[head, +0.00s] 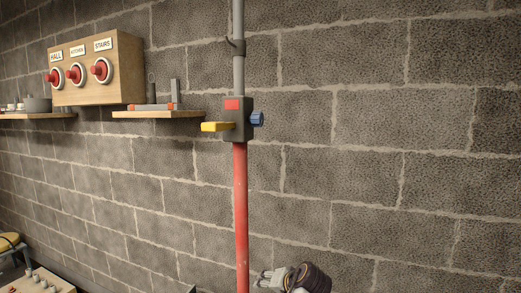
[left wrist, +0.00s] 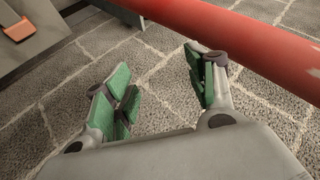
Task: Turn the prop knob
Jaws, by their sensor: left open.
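The prop has a red lower tube (head: 240,210), a grey upper tube (head: 238,70) and a grey housing (head: 236,132) with a red patch. A blue ribbed knob (head: 257,119) sticks out on the housing's right side. A yellow lever (head: 216,127) sticks out to the left. My left gripper (left wrist: 165,88) is open and empty in the left wrist view, with the red tube (left wrist: 230,35) beyond its fingers and apart from them. My right gripper (head: 264,279) is low in the head view, right of the red tube and well below the knob; its jaw opening is unclear.
A wooden panel (head: 118,70) with several red knobs stands on the left above a shelf (head: 160,115) holding grey and red parts. The block wall (head: 400,150) right of the prop is bare. A low bench with small parts (head: 38,283) is at bottom left.

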